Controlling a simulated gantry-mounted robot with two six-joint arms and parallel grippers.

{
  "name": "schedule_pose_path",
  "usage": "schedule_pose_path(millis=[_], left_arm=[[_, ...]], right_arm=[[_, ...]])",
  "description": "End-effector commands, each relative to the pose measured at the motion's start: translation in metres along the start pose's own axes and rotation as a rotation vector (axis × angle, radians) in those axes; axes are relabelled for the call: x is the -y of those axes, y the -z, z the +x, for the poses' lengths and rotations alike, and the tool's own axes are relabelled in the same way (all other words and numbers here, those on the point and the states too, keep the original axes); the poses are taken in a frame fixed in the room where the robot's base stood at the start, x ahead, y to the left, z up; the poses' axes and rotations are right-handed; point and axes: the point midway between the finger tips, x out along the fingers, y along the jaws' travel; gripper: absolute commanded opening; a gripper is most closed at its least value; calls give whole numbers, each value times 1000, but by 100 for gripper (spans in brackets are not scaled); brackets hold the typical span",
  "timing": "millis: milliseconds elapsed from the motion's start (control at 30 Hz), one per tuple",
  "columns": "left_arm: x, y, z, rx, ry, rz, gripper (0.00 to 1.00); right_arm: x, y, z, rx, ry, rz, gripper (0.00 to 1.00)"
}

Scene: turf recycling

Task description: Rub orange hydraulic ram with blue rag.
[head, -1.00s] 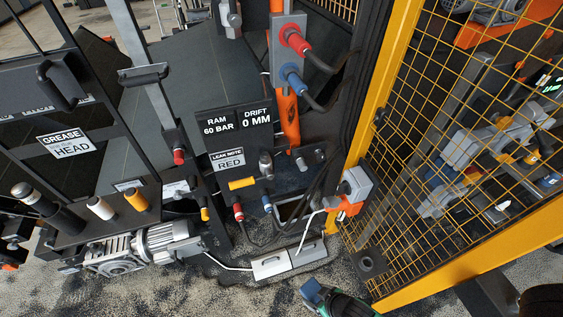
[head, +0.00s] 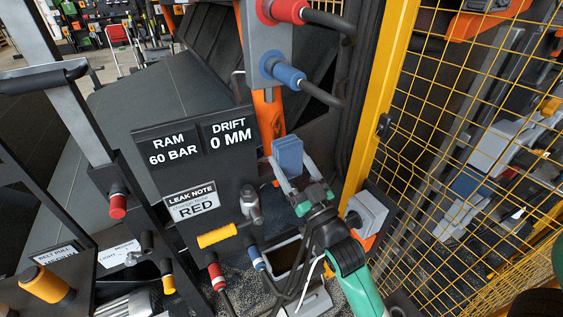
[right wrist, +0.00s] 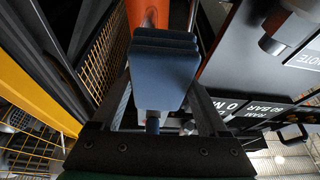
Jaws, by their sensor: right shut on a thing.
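The orange hydraulic ram (head: 268,117) stands upright behind the display panel's right edge. It also shows in the right wrist view (right wrist: 148,12), just past the rag's far edge. My right gripper (head: 291,178) is shut on the blue rag (head: 288,155), a folded, layered pad held upright. The rag is in front of the ram's lower part and hides some of it. In the right wrist view the rag (right wrist: 163,72) fills the space between the fingers. I cannot tell whether rag and ram touch. My left gripper is not in view.
The panel (head: 190,152) reads RAM 60 BAR, DRIFT 0 MM and leak note RED. Red (head: 285,10) and blue (head: 285,73) hose couplings jut out above the rag. A yellow post (head: 385,90) and mesh guard stand right. A yellow handle (head: 217,235) and hoses are below.

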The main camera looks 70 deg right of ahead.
Motion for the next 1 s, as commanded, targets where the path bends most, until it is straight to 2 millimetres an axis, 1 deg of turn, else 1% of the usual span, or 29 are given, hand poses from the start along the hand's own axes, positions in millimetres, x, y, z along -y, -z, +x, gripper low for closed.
schedule_pose_path(millis=[33,100,267,367,700,833,1000], left_arm=[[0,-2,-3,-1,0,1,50],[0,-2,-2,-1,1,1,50],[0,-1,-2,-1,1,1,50],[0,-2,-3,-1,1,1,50],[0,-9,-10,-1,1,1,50],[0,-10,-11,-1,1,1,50],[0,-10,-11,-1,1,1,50]], right_arm=[[-3,3,0,-11,-6,-1,32],[-4,6,0,-15,-9,-3,32],[-4,4,4,-13,-8,-3,32],[-4,1,12,-13,-8,-4,32],[-4,-14,47,-13,-7,-3,32],[-4,-17,54,-12,-7,-3,32],[-4,-18,57,-10,-7,-3,32]])
